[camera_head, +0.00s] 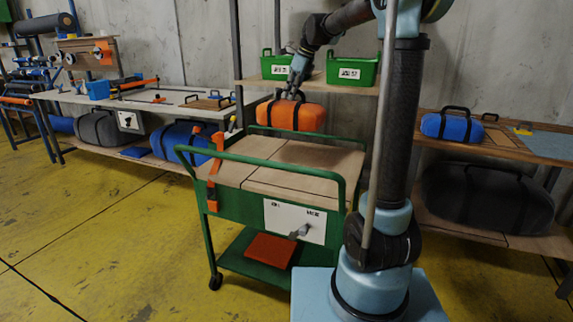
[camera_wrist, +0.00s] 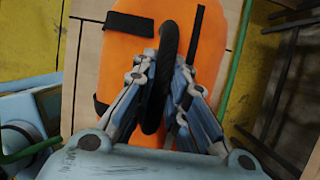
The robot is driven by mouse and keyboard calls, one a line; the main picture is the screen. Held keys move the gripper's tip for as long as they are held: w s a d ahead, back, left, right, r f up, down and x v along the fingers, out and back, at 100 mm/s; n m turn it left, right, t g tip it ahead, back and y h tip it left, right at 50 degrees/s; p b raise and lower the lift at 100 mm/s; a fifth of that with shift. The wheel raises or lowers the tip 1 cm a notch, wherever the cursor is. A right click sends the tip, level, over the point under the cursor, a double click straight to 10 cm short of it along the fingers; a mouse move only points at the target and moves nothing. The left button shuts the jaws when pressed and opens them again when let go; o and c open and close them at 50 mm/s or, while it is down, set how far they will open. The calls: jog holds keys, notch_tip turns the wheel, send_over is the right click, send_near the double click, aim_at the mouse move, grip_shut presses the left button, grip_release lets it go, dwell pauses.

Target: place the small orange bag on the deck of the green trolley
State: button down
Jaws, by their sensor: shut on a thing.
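The small orange bag (camera_head: 291,116) hangs from my gripper (camera_head: 292,94) at the far side of the green trolley. In the wrist view the bag (camera_wrist: 120,70) fills the middle, with black straps and a black handle. The gripper (camera_wrist: 160,75) is shut on that handle, its fingers on either side of it. The green trolley (camera_head: 232,202) has a wooden deck (camera_head: 290,173) that is bare in its near and middle parts. The bag is over or near the deck's far edge; I cannot tell whether it touches the deck.
Green handrails (camera_head: 262,162) border the deck. Green bins (camera_head: 352,70) stand on a shelf behind. A bench (camera_head: 150,104) with tools is at left, a blue bag (camera_head: 452,127) on the right bench. An orange flat piece (camera_head: 270,250) lies on the lower shelf. Yellow floor is open at left.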

aim_at(296, 103)
jog(key=f, duration=0.2)
jog(key=a+f, duration=0.2)
jog(key=f, duration=0.1)
jog(key=shift+s+a+f, duration=0.15)
jog(key=shift+s+f, duration=0.15)
jog(key=shift+s, duration=0.1)
jog(key=shift+s+a+f, duration=0.15)
jog(key=shift+f, duration=0.1)
notch_tip(296, 103, down, 10)
dwell(0.3)
jog(key=c, duration=1.6)
grip_release()
jog(key=v, duration=1.2)
jog(key=shift+s, duration=0.15)
